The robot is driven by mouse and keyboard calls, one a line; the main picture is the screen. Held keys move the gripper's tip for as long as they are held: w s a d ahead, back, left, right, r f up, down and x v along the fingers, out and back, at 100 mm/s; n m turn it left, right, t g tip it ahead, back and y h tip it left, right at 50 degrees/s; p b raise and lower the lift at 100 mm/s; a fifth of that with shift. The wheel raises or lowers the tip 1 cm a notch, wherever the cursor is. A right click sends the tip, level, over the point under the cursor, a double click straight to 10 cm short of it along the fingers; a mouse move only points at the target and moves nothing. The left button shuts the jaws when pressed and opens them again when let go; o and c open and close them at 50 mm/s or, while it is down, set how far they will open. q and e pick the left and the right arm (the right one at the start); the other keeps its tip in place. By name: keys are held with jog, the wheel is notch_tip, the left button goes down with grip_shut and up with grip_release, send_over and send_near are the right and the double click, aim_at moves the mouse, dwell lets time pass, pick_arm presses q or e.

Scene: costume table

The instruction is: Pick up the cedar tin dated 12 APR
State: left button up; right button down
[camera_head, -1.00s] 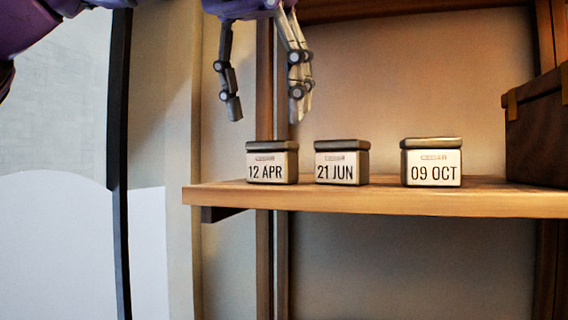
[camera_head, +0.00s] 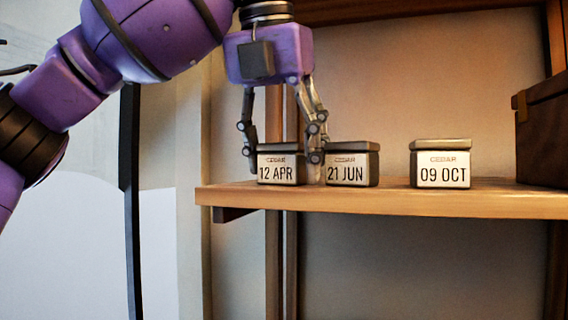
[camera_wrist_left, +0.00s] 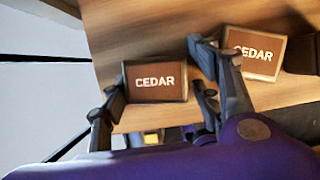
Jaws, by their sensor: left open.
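The cedar tin dated 12 APR (camera_head: 279,168) stands upright at the left end of the wooden shelf. My left gripper (camera_head: 284,160) is open, pointing down, with one finger at each side of this tin. In the left wrist view the tin's brown CEDAR lid (camera_wrist_left: 155,81) lies between the open fingers of my left gripper (camera_wrist_left: 160,95); I cannot tell whether they touch it. The cedar tin dated 21 JUN (camera_head: 352,168) stands close on the right, and its lid (camera_wrist_left: 254,53) shows beside the right finger. My right gripper is in neither view.
The cedar tin dated 09 OCT (camera_head: 441,166) stands further right on the shelf (camera_head: 400,201). A dark brown box (camera_head: 543,140) stands at the right end. The gap between the 12 APR and 21 JUN tins is narrow, with a finger in it.

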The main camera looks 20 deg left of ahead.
pick_arm(q)
jog(key=c, duration=1)
jog(key=shift+r, duration=0.15)
